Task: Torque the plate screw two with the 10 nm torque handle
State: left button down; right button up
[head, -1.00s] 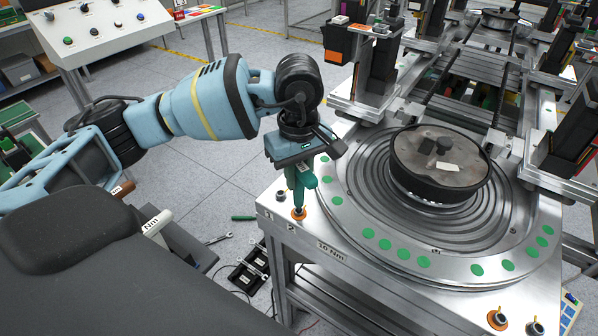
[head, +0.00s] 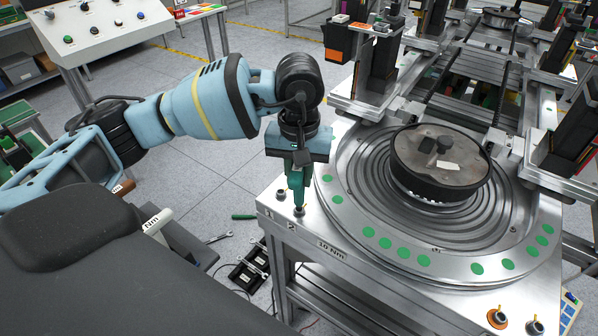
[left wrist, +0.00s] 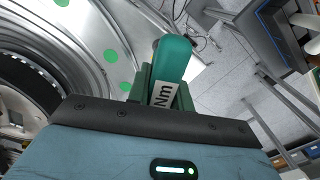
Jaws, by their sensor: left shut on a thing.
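My left gripper (head: 297,165) is shut on the green torque handle (head: 296,187), held upright with its lower end down at plate screw two (head: 299,210). That screw is at the left front corner of the metal plate, by the mark 2. The handle's tip looks to meet the screw, but the exact contact is too small to tell. In the left wrist view the green handle (left wrist: 174,58) sits between my fingers, with a white label reading "Nm". My right gripper is not in view.
Another screw (head: 281,195) stands just left of screw two. A round turntable (head: 345,215) with green dots and a dark pan (head: 440,165) is close on the right. Two more screws, one orange-ringed (head: 497,319), are at the front right. Tools lie on the floor.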

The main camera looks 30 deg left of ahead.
pick_arm(q)
jog(key=shift+r, duration=0.15)
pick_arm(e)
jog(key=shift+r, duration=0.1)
